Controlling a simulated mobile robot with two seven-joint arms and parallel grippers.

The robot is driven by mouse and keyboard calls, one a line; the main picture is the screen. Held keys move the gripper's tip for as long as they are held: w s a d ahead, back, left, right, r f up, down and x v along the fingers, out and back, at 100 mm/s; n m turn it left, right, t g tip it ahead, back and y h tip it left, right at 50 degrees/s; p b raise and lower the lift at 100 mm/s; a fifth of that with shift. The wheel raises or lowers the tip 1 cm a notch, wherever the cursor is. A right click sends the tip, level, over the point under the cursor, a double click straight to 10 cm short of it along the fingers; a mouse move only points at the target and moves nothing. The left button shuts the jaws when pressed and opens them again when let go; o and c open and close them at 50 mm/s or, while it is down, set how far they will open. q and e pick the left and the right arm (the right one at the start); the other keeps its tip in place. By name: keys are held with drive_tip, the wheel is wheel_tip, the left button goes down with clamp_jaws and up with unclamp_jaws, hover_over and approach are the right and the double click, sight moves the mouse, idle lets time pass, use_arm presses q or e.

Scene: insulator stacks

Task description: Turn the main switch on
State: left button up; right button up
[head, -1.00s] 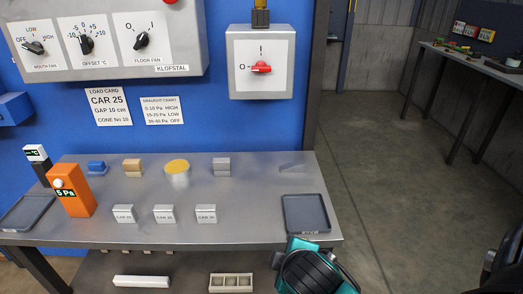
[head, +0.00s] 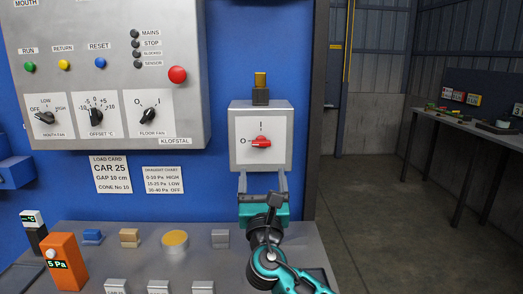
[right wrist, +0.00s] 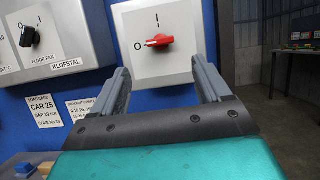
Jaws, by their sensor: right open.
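The main switch is a red rotary handle (head: 261,142) on a grey box (head: 235,158) on the blue wall. Its handle lies level, with its narrower end towards the O mark at left; the I mark is above it. My right gripper (head: 263,177) is just below the handle, its fingers pointing up at the box. In the right wrist view the red handle (right wrist: 159,41) shows beyond and between the two spread fingers (right wrist: 160,78). The gripper is open and empty, and seems apart from the handle. My left gripper is not in view.
A control panel (head: 110,140) with knobs, buttons and dark lamps is left of the switch box. The steel bench (head: 205,262) below holds an orange meter (head: 65,262), small blocks and a round yellow-topped piece (head: 174,243). Open floor lies to the right.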

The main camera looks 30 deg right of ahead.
sight(261, 146)
drive_tip(key=x, duration=0.9)
drive_tip(key=shift+w+d+r, duration=0.1)
drive_tip(key=shift+w+d, duration=0.15)
drive_tip(key=shift+w, duration=0.05)
drive_tip(key=c, duration=1)
drive_tip(key=shift+c, duration=0.2)
